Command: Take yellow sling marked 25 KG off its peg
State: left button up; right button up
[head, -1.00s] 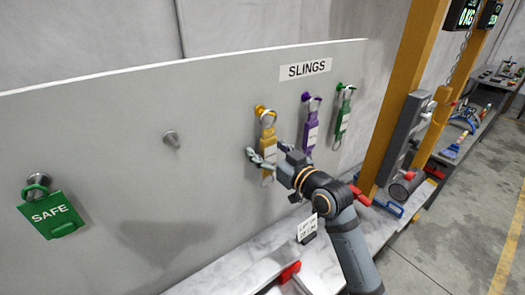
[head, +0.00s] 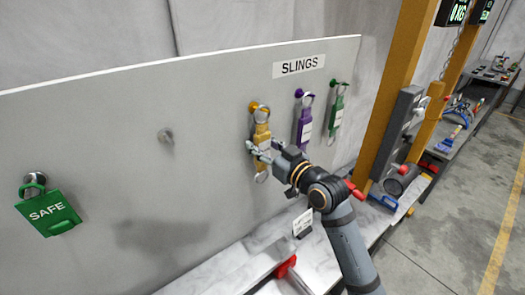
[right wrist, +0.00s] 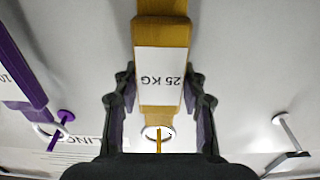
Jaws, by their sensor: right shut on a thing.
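The yellow sling (head: 262,133) hangs on the grey board at its yellow peg (head: 254,106), under the SLINGS sign. In the right wrist view its white label (right wrist: 160,78) reads 25 KG upside down. Its metal ring (right wrist: 153,129) shows there around the yellow peg. My right gripper (head: 263,149) is shut on the yellow sling, one finger on each side of its body; the fingers also show in the right wrist view (right wrist: 160,100). My left gripper is not in view.
A purple sling (head: 304,125) hangs close to the right, then a green sling (head: 336,115). A bare peg (head: 166,136) and a green SAFE tag (head: 50,213) are to the left. A marble-topped bench (head: 215,277) runs below, and an orange post (head: 389,95) stands at the right.

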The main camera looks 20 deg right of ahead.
jog(key=shift+s+r, duration=0.1)
jog(key=shift+r, duration=0.05)
jog(key=shift+s+d+r+p, duration=0.15)
jog(key=shift+s+d+p, duration=0.05)
jog(key=shift+s+p, duration=0.3)
jog(key=shift+s+d+r+p, duration=0.25)
jog(key=shift+s+p, duration=0.15)
jog(key=shift+s, duration=0.25)
jog(key=shift+s+d+r+p, duration=0.1)
jog(key=shift+s+d+p, duration=0.1)
jog(key=shift+s+p, duration=0.3)
jog(key=shift+f, duration=0.1)
